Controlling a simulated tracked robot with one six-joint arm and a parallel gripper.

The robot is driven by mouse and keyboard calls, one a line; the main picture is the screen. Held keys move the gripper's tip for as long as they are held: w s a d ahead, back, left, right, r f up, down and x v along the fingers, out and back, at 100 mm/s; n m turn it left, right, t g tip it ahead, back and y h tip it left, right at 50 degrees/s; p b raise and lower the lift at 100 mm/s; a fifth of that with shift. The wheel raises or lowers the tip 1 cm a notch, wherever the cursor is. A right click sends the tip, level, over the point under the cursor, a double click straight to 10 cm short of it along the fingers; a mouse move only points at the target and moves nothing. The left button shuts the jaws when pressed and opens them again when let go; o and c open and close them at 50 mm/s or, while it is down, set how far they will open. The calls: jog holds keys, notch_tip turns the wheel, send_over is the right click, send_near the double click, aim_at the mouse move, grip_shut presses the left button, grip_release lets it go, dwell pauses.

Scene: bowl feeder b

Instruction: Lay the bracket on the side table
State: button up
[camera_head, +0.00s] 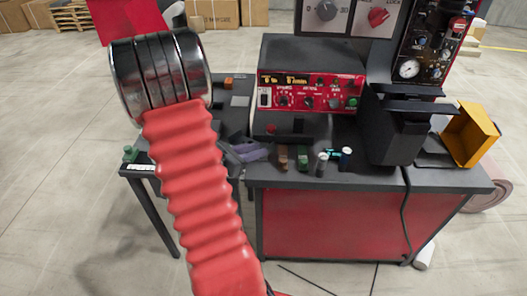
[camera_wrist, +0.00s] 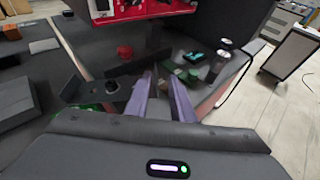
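My gripper (camera_head: 262,152) has purple fingers and is low over the front left of the bench, left of the small parts there. In the wrist view the fingers (camera_wrist: 161,80) stand apart, with nothing clearly held between them. I cannot pick out the bracket with certainty. The side table (camera_head: 135,169) is the low black table at the left, partly hidden behind my red arm. A flat grey piece (camera_head: 240,101) and an orange piece (camera_head: 228,82) lie toward its back.
A brown block (camera_head: 283,157), a green block (camera_head: 303,158) and two small cylinders (camera_head: 346,158) stand along the bench's front edge. The red control panel (camera_head: 310,92) rises behind them. A dark tower (camera_head: 400,130) and yellow bin (camera_head: 470,135) are at the right.

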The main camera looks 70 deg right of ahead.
jog(key=shift+v, duration=2.55)
jog(key=w+a+r+m+t+y, duration=0.3)
jog(key=w+a+r+t+y, duration=0.1)
jog(key=a, duration=1.1)
jog(key=w+a+r+m+t+y, duration=0.3)
jog(key=a+r, duration=0.3)
jog(key=a, duration=1)
jog(key=w+a+r+m+t+y, duration=0.4)
jog(key=a+r+m+t, duration=0.1)
jog(key=a, duration=1)
jog(key=shift+w+a+t+y, duration=0.15)
jog(key=shift+w+t+y, duration=0.25)
jog(key=shift+t, duration=0.1)
